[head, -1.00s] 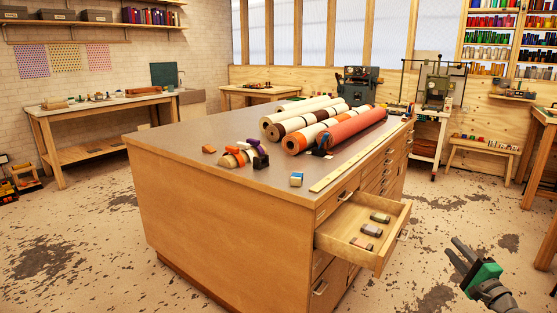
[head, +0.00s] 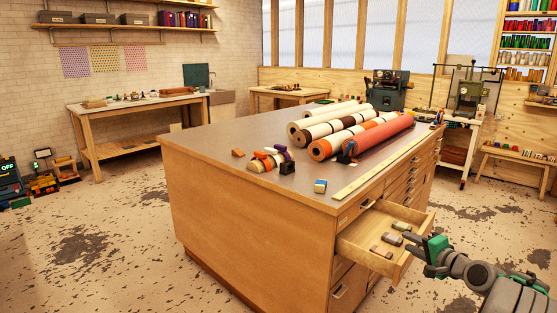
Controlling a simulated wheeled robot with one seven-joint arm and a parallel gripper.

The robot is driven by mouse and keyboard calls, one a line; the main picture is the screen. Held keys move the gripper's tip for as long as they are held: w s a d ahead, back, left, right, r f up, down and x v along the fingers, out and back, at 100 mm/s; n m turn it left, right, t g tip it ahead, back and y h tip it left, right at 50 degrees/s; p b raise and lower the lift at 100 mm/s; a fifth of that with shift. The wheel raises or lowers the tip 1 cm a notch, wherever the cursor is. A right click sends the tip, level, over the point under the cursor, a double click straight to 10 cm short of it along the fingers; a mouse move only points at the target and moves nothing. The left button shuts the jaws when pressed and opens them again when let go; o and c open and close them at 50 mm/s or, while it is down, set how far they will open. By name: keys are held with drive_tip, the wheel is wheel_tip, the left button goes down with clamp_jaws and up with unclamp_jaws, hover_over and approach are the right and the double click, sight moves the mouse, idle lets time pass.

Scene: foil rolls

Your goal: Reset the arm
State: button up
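My gripper (head: 418,246) is at the lower right, its green-sided hand pointing left. Its fingers appear at the right side of the open drawer (head: 350,247), over or just beside it in the picture. I cannot tell whether the fingers touch anything or how far apart they are. The drawer is pulled out of the large wooden cabinet (head: 240,215). Several small blocks lie in it, including a greyish one (head: 401,226) near the back and a brownish one (head: 381,251) near the front.
Foil rolls, among them a long red one (head: 380,137), lie on the cabinet top. A yellow ruler (head: 370,172) lies along its right edge. Small coloured clips and a blue-white block (head: 320,186) are near its front. Open floor (head: 90,245) lies to the left.

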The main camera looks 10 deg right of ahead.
drive_tip(key=s+a+r+n+g+p, duration=0.1)
drive_tip(key=a+r+n+g+p, duration=0.15)
drive_tip(key=a, duration=0.65)
drive_tip(key=s+a+r+n+g+y+p, duration=0.1)
drive_tip(key=a+r+n+g+p, duration=0.15)
drive_tip(key=a, duration=0.75)
drive_tip(key=s+a+r+n+g+p, duration=0.1)
drive_tip(key=a+r+n+g+p, duration=0.15)
drive_tip(key=a, duration=0.65)
drive_tip(key=s+a+n+g+h+p, duration=0.1)
drive_tip(key=s+a, duration=0.4)
drive_tip(key=s, duration=0.5)
drive_tip(key=s+a+n+g+h+p, duration=0.1)
drive_tip(key=s+a+n+g+p, duration=0.2)
drive_tip(key=s, duration=0.8)
drive_tip(key=a+n, duration=0.2)
drive_tip(key=n, duration=0.1)
drive_tip(key=shift+s+a+r+p, duration=0.25)
drive_tip(key=shift+s+r+p, duration=0.05)
drive_tip(key=shift+p, duration=0.1)
